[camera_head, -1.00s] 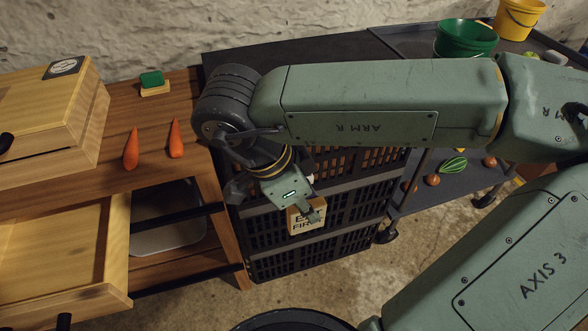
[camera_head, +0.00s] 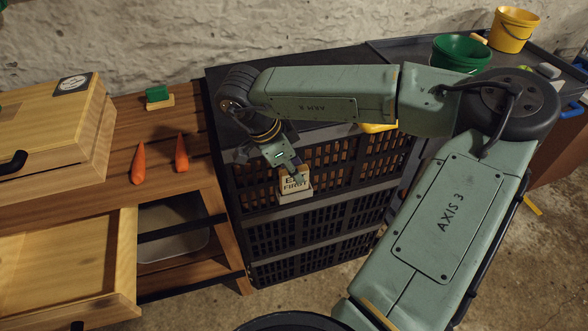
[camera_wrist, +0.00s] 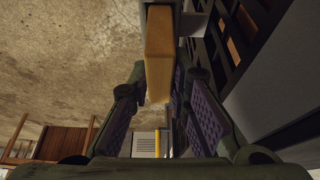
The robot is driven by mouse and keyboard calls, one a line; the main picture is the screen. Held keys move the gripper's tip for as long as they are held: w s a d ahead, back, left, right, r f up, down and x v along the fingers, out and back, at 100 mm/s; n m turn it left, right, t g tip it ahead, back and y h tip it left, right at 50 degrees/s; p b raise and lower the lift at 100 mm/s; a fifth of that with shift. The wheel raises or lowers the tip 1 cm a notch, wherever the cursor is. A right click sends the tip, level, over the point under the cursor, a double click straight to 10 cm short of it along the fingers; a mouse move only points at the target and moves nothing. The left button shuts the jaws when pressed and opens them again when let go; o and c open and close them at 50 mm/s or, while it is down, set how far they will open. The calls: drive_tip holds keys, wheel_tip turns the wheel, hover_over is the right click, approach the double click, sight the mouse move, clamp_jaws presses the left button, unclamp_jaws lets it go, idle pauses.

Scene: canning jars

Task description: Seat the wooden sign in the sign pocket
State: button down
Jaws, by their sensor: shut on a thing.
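The wooden sign (camera_head: 294,185), a small pale block with dark lettering that seems to read "FIRST", is in front of the stacked black crates in the head view. My gripper (camera_head: 297,171) is shut on its upper part from above, and its fingers cover some of the lettering. In the wrist view the sign (camera_wrist: 158,55) shows as a tan slab between the two fingers of my gripper (camera_wrist: 166,75).
The slatted black crates (camera_head: 270,240) stand right of the wooden bench (camera_head: 115,155), whose drawer (camera_head: 70,265) is open. Two carrots (camera_head: 181,153) and a green block (camera_head: 157,94) lie on the bench. Green (camera_head: 461,52) and yellow (camera_head: 514,29) buckets stand at the back right.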

drive_tip(key=shift+f, duration=0.55)
drive_tip(key=shift+f, duration=0.2)
drive_tip(key=c, duration=1.5)
unclamp_jaws()
drive_tip(key=shift+r, duration=0.1)
drive_tip(key=shift+r, duration=0.25)
drive_tip(key=b+v, duration=0.1)
drive_tip(key=v, duration=1)
drive_tip(key=shift+s+a+r+b, duration=0.1)
drive_tip(key=shift+a+r+b, duration=0.05)
drive_tip(key=shift+r+b, duration=0.2)
